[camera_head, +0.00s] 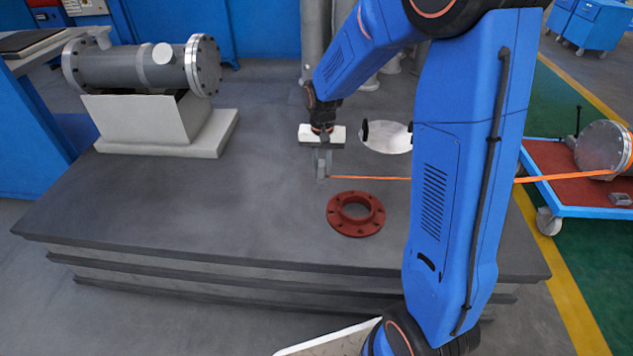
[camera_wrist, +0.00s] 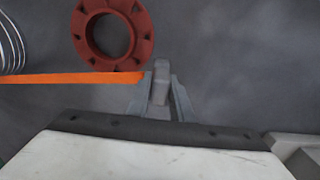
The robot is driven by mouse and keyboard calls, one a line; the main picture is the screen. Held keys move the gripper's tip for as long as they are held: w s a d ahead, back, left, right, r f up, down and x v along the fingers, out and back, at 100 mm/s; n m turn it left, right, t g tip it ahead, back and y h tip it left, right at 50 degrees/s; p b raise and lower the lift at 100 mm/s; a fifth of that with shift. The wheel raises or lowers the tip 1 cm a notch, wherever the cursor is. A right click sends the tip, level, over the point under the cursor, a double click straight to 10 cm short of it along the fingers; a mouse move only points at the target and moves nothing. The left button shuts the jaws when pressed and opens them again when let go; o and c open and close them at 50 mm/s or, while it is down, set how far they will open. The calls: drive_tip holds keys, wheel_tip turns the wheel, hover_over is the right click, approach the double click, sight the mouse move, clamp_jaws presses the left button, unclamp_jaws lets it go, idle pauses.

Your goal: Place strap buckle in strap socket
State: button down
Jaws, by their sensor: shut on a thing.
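My gripper (camera_head: 322,170) hangs above the dark table, left of the red flange ring. It is shut on the grey strap buckle (camera_wrist: 161,82), which sits between the two fingers in the wrist view. An orange strap (camera_head: 370,178) runs from the buckle to the right, passes behind my arm and reaches the flanged shell (camera_head: 601,147) on the blue cart. In the wrist view the strap (camera_wrist: 70,78) leaves the buckle to the left. A small grey block (camera_head: 620,199) lies on the cart's red deck; I cannot tell whether it is the strap socket.
The red flange ring (camera_head: 356,213) and a round metal disc (camera_head: 387,137) are on the table (camera_head: 200,220). A flanged pipe (camera_head: 140,68) rests on a pale pedestal (camera_head: 150,122) at the left. The blue cart (camera_head: 560,205) stands right of the table. The table's front left is clear.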

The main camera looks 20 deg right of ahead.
wheel_tip(320, 180, down, 10)
drive_tip(key=shift+r, duration=0.15)
idle(0.4)
drive_tip(key=c, duration=1.6)
unclamp_jaws()
drive_tip(key=shift+o, duration=0.2)
